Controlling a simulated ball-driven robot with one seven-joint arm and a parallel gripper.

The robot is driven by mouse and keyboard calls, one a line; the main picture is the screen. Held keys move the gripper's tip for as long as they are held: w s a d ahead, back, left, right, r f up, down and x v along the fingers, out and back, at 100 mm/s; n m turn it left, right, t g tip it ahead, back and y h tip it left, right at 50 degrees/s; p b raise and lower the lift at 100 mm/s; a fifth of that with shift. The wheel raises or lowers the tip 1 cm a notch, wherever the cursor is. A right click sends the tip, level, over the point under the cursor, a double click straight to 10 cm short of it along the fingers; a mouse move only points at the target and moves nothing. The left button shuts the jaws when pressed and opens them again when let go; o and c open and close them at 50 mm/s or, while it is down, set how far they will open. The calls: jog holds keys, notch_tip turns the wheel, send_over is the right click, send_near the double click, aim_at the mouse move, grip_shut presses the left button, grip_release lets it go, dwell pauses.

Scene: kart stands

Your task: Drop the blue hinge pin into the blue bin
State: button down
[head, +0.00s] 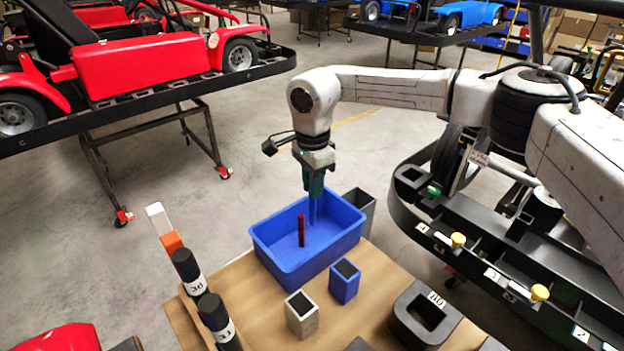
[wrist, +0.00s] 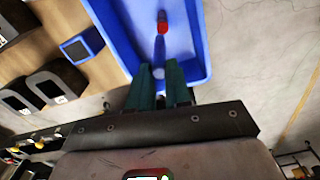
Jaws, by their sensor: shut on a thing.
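The blue bin (head: 283,268) is an open tray on the brown table, and it also fills the top of the wrist view (wrist: 203,45). My gripper (head: 314,193) has green fingers pointing down over the bin. It is shut on the blue hinge pin (head: 313,212), which hangs upright below the fingers. In the wrist view the pin (wrist: 159,48) sticks out from between the fingertips (wrist: 158,72). Its lower end is over the bin's inside; I cannot tell whether it touches the floor. A red pin (head: 301,232) appears to stand upright inside the bin, close by.
A blue block-like holder (head: 345,283) and a pale one (head: 301,316) stand in front of the bin. A grey container (head: 361,207) is behind its right side. Black posts (head: 187,270) stand at left. A kart stand with trays (head: 480,250) is at right.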

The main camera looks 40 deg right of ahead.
jog(key=shift+f+b, duration=0.65)
jog(key=shift+f, duration=0.85)
jog(key=c, duration=1)
grip_release()
jog(key=shift+r, duration=0.15)
notch_tip(320, 180, up, 11)
jog(key=shift+f+b, duration=0.2)
jog(key=shift+b, duration=0.55)
